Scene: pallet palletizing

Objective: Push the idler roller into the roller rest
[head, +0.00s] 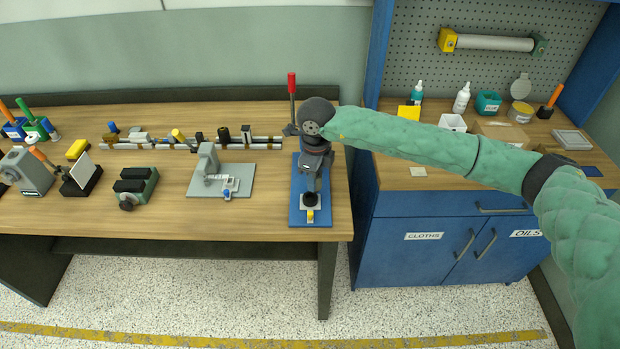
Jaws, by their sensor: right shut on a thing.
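My right gripper (312,186) points down over the blue base plate (296,213) at the right end of the wooden bench. It is shut on a small dark round part (311,200) under its fingertips, which seems to be the idler roller. The part is at a pale square block (318,205) on the plate, seemingly the roller rest, with a yellow piece (311,215) at its front. The gripper hides much of the contact, so I cannot tell how far the part sits in. My left gripper is not in view.
A red-handled lever (291,84) stands upright behind the plate. A grey fixture (233,178) stands to the left, then a green-and-black block (136,186). A rail (262,144) with several small parts runs along the back. A blue cabinet (400,255) stands at the right.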

